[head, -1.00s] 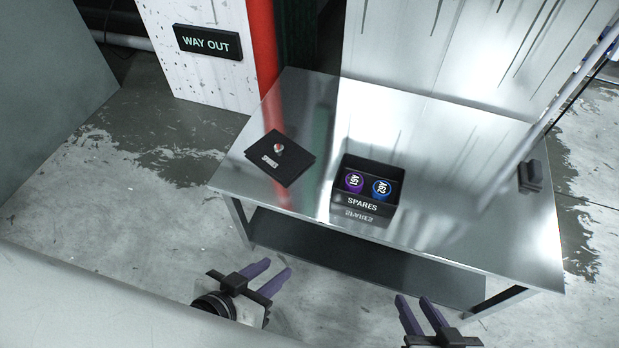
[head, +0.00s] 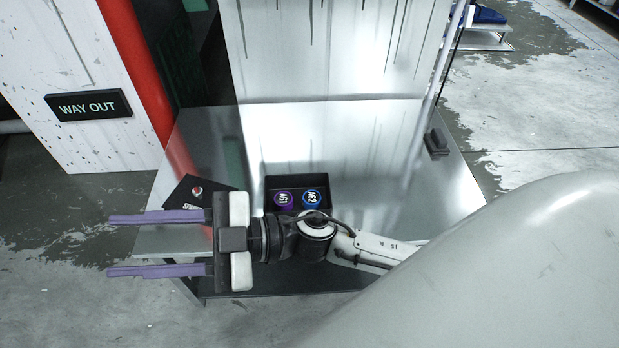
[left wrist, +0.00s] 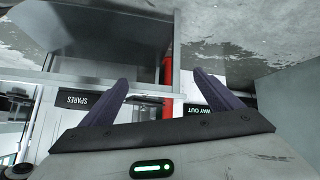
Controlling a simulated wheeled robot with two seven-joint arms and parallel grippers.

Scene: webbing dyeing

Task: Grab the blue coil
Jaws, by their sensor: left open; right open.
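The blue coil (head: 316,198) sits upright in the right part of a small black box (head: 297,181) on the steel table, beside a purple coil (head: 285,200). My right gripper (head: 110,244) is open and empty, its fingers pointing left in the head view. It hangs in front of the table, left of the box, and its arm hides the box's front. My left gripper is out of the head view. In the left wrist view it (left wrist: 160,80) is open and empty. No coil shows there.
The steel table (head: 385,200) is clear right of the box up to a small dark block (head: 437,143). A shiny panel (head: 320,50) stands behind.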

